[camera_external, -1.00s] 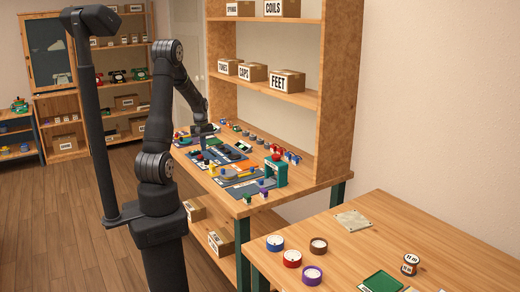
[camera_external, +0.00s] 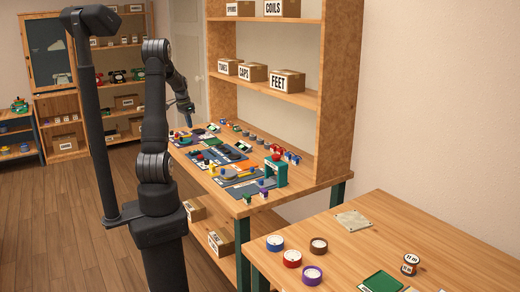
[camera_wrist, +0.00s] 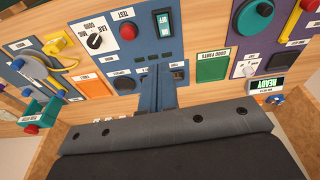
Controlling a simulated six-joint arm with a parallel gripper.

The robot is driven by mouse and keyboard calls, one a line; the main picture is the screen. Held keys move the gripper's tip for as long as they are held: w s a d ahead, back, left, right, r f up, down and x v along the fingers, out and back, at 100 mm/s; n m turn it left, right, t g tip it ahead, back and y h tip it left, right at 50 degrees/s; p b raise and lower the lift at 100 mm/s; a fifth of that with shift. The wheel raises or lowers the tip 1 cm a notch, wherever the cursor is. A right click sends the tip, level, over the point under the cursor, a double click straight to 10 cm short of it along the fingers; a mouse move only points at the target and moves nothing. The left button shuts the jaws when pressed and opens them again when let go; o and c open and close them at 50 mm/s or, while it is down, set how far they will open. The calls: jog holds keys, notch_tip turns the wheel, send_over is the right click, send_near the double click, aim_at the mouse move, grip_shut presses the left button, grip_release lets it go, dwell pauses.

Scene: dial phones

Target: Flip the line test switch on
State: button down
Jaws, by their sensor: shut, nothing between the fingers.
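In the external view my gripper (camera_external: 189,119) hangs above the far part of the workbench (camera_external: 262,208). The switch cannot be made out there.
A white-pointer knob (camera_wrist: 95,41) stands left of the switch, and a green GOOD PARTS tray (camera_wrist: 213,66) to the right. A READY display (camera_wrist: 267,86) is farther right. A tall shelf (camera_external: 338,90) rises behind the bench. A second table (camera_external: 405,235) stands nearer.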

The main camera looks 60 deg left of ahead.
aim_at(197, 151)
jog(key=shift+s+a+r+m, duration=0.15)
jog(key=shift+a+r+m, duration=0.15)
jog(key=shift+m, duration=0.1)
jog(key=w+f, duration=0.1)
jog(key=f, duration=0.8)
jog(key=w+f, duration=0.1)
jog(key=f, duration=0.3)
jog(key=shift+w+f, duration=0.35)
jog(key=shift+f, duration=0.05)
jog(key=shift+d, duration=0.1)
